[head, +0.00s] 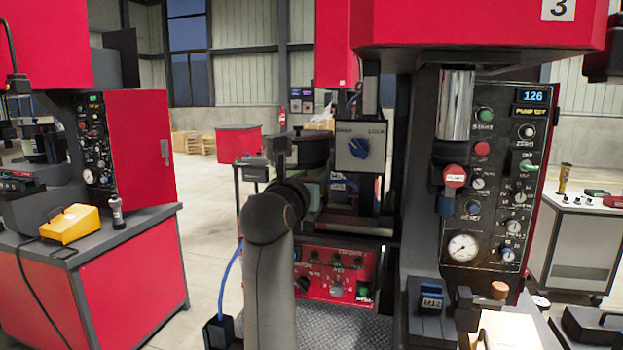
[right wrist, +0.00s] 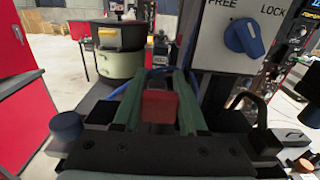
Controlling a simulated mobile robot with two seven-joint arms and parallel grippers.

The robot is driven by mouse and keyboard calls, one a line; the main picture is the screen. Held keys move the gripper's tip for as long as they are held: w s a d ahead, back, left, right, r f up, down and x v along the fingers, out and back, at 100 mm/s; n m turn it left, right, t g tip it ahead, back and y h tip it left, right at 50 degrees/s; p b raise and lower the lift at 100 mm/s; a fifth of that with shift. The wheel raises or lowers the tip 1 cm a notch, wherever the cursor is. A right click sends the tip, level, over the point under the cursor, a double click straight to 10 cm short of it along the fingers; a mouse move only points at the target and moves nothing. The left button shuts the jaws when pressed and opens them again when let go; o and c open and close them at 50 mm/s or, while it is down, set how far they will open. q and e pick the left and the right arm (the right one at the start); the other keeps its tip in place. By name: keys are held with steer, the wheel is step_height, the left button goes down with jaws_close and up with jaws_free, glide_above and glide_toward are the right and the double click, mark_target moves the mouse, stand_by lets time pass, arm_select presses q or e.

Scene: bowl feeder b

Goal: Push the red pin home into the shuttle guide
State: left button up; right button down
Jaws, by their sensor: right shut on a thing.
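In the right wrist view, my right gripper (right wrist: 157,86) has its two green fingers on either side of a red block-shaped end, which looks like the red pin (right wrist: 158,104). It is shut on it. The pin's far end is hidden, so I cannot tell how deep it sits. A dark piece with a blue part lies just beyond the fingertips; I cannot tell whether it is the shuttle guide. In the head view my right arm rises in front of the middle machine and largely hides the gripper and pin. My left gripper is not in view.
A white box with a blue FREE/LOCK knob (right wrist: 243,37) stands close at the gripper's right; it also shows in the head view (head: 361,147). A round bowl (right wrist: 120,50) stands beyond the fingers at left. A red control panel (head: 335,272) is below. Open floor lies left.

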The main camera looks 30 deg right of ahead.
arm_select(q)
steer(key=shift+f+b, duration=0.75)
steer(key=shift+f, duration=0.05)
arm_select(e)
steer(key=shift+f, duration=1.25)
stand_by(3.0)
steer(key=shift+c, duration=1.9)
jaws_free()
